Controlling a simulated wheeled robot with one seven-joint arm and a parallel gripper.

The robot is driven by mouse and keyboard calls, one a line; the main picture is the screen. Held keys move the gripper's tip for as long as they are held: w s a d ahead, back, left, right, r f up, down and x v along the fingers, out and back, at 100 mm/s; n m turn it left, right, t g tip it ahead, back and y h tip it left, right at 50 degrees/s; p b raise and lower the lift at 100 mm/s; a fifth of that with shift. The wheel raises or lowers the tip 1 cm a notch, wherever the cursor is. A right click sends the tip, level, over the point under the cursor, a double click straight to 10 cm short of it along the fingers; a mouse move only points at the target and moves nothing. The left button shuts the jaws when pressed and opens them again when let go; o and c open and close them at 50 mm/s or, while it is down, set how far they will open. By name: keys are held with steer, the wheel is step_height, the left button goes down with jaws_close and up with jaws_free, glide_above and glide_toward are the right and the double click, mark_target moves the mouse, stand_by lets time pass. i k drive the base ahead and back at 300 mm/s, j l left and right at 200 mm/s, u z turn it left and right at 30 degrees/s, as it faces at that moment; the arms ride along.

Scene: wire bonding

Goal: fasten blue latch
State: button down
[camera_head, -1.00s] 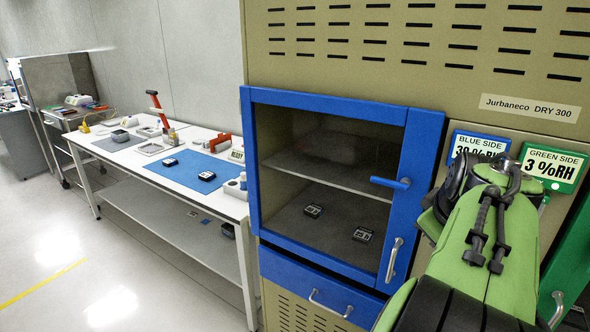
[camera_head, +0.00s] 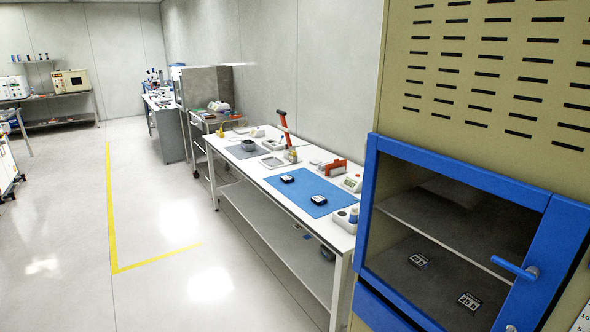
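The blue latch (camera_head: 516,268) is a blue lever handle on the right side of the blue-framed cabinet door (camera_head: 460,165). It slants slightly down to the right, to a round pivot on the door's right frame. The door looks closed against the tan dry cabinet (camera_head: 500,60). My gripper and arm are not in this view.
A white workbench (camera_head: 222,146) with a blue mat (camera_head: 318,206), small devices and a red-handled tool (camera_head: 284,128) stands left of the cabinet. A wheeled cart (camera_head: 205,122) is farther back. The grey floor (camera_head: 165,290) at left is open, with a yellow line (camera_head: 111,190).

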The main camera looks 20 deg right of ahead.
mark_target(532, 273)
steer(key=k+l+z, duration=0.1)
steer(key=z, duration=0.4)
steer(key=l+z, duration=0.3)
steer(key=z, duration=0.2)
steer(key=l+z, duration=0.25)
steer(key=z, duration=0.2)
steer(key=k, duration=0.05)
